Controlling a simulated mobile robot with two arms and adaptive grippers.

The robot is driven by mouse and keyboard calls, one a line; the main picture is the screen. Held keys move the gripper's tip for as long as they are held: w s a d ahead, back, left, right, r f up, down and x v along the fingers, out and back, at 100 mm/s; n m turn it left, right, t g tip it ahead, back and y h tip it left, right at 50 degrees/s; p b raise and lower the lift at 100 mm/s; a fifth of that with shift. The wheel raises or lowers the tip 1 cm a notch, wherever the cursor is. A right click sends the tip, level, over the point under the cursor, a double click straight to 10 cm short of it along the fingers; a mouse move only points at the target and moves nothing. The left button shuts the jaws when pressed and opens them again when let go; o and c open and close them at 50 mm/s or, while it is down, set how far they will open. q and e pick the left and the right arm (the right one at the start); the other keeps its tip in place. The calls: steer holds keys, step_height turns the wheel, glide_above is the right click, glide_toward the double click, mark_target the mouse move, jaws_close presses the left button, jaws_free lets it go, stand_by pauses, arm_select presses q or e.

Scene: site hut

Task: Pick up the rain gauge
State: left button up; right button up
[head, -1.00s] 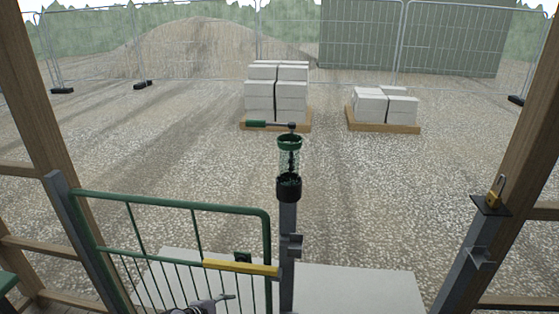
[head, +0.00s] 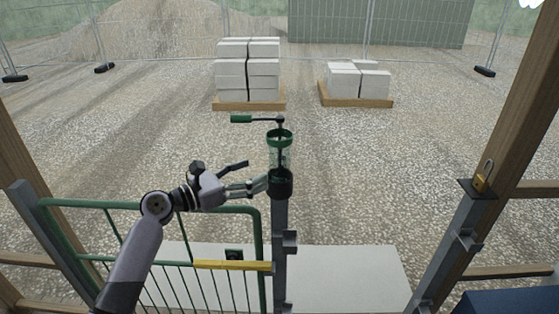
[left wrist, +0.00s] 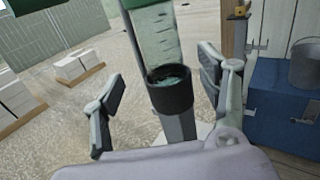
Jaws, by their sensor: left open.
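The rain gauge (head: 279,152) is a clear tube with a green rim. It stands upright in a black cup (head: 281,184) on top of a grey post (head: 280,240). My left gripper (head: 262,184) is just left of the cup in the head view, fingers pointing at it. In the left wrist view the gripper (left wrist: 161,76) is open, with one finger on each side of the tube (left wrist: 158,40) and the cup (left wrist: 170,94). I see no clear finger contact. The tube's top is cut off there. My right gripper is not in view.
A green-handled bar (head: 241,119) sticks out left above the gauge. A green gate (head: 150,206) with a yellow bar (head: 233,266) is left of the post. A padlock (head: 482,180) sits on a right post. A blue chest (left wrist: 270,110) bears a bucket (left wrist: 305,62).

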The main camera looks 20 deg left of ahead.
mark_target(270, 167)
arm_select(q)
steer(key=x, duration=0.3)
steer(key=shift+w+d+p, duration=0.1)
steer(key=shift+w+p, duration=0.05)
steer(key=shift+p, duration=0.15)
steer(key=p+x, duration=0.2)
steer(key=x, duration=0.2)
steer(key=shift+w+d+r, duration=0.1)
steer(key=shift+w+d, duration=0.15)
steer(key=shift+d, duration=0.1)
steer(key=shift+w+d, duration=0.25)
steer(key=shift+w, duration=0.05)
steer(key=shift+s+a, duration=0.1)
steer(key=shift+c, duration=0.3)
steer(key=shift+c, duration=0.7)
steer(key=c, duration=1.2)
steer(key=shift+o, duration=0.2)
